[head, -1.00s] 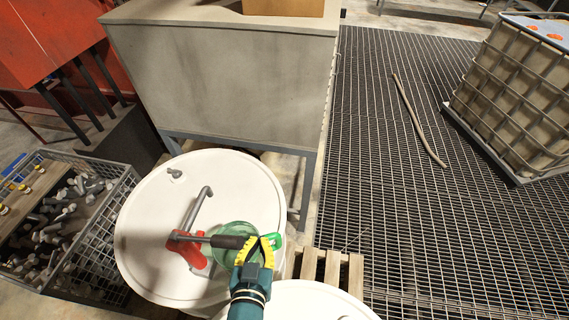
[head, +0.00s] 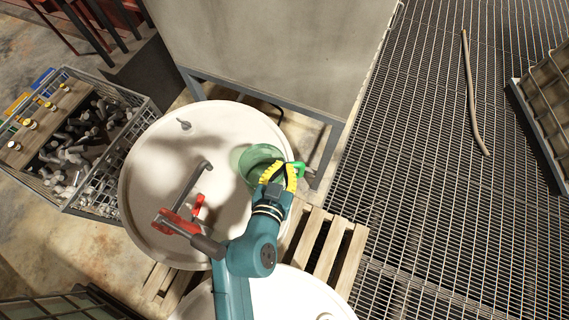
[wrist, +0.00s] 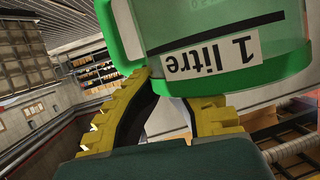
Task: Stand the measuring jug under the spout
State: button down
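The measuring jug (head: 256,158) is clear green with a green handle (head: 299,171). It is over the right part of the white drum's lid (head: 150,200), and I cannot tell if it touches the lid. My gripper (head: 290,172) appears shut on the handle. In the wrist view the jug (wrist: 240,20) fills the top, its "1 litre" label upside down. The yellow fingers (wrist: 165,92) close in at its green band, and their tips are partly hidden. A bent grey pipe (head: 190,188), apparently the spout, rises from a red fitting (head: 176,222) left of the jug, apart from it.
A dark cylindrical grip (head: 208,246) sticks out from the red fitting near my arm. A second white drum (head: 300,295) is in front, on a wooden pallet (head: 345,262). A wire crate of metal parts (head: 75,140) stands left, a grey tank (head: 270,50) behind. Grating lies right.

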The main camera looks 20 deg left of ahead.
jog(key=f+b, duration=0.3)
jog(key=shift+s+a+f, duration=0.15)
jog(key=shift+a+f, duration=0.05)
jog(key=shift+a, duration=0.2)
jog(key=s+a+b, duration=0.4)
jog(key=s+a, duration=0.1)
jog(key=a, duration=0.5)
jog(key=shift+a, duration=0.4)
jog(key=shift+f+b, duration=0.55)
jog(key=shift+b, duration=0.25)
jog(key=c, duration=1.7)
grip_release()
jog(key=shift+c, duration=0.2)
jog(key=o, duration=0.6)
jog(key=v, duration=1.2)
